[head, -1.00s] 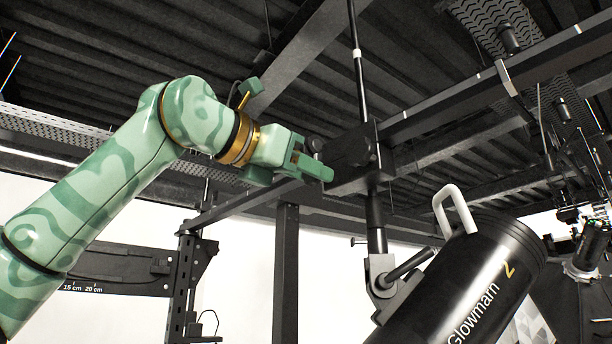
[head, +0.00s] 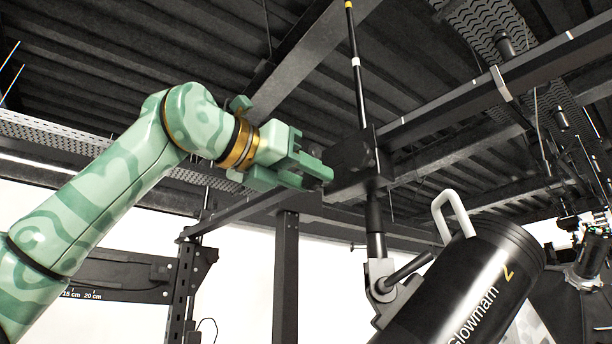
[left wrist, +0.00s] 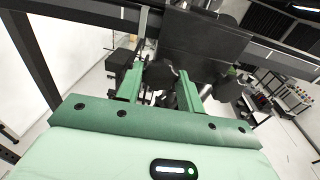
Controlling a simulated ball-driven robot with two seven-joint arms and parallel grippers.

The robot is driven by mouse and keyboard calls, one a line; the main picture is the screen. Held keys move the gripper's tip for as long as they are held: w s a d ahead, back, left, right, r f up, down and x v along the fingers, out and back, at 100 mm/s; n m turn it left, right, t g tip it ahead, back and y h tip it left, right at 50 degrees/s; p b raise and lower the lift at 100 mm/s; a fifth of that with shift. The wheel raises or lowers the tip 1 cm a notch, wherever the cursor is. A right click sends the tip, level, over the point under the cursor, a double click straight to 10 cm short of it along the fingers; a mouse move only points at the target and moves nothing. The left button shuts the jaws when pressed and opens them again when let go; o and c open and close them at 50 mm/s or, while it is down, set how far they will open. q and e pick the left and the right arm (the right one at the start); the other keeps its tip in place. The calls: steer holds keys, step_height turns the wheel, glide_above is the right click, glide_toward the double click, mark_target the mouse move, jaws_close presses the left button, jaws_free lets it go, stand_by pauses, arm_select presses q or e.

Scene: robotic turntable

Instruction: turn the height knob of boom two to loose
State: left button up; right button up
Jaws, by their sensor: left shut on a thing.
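The lamp marked "Glowmarn 2" (head: 462,285) hangs tilted below a vertical pole (head: 358,95). The pole passes through a black block (head: 355,172) on the boom. My left gripper (head: 318,172) is at the left side of this block. In the left wrist view a dark rounded knob (left wrist: 160,74) sits between the green fingers, in front of the black block (left wrist: 205,38). My left gripper is shut on this knob. The knob is mostly hidden by the fingers in the head view, and its loose or tight setting is not readable. My right gripper is not in view.
A dark beam (head: 480,88) runs from the block to the upper right. A dark upright post (head: 286,275) stands below my left gripper. The lamp's white handle (head: 452,215) sticks up right of the pole. Other rigging hangs at the far right.

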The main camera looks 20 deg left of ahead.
arm_select(q)
steer(key=o, duration=1)
steer(key=shift+s+a, duration=0.1)
steer(key=shift+s+a, duration=0.15)
steer(key=shift+s, duration=0.15)
steer(key=b+v, duration=0.4)
steer(key=v, duration=1.1)
steer(key=shift+s+a, duration=0.25)
steer(key=shift+s, duration=0.1)
steer(key=shift+w, duration=0.1)
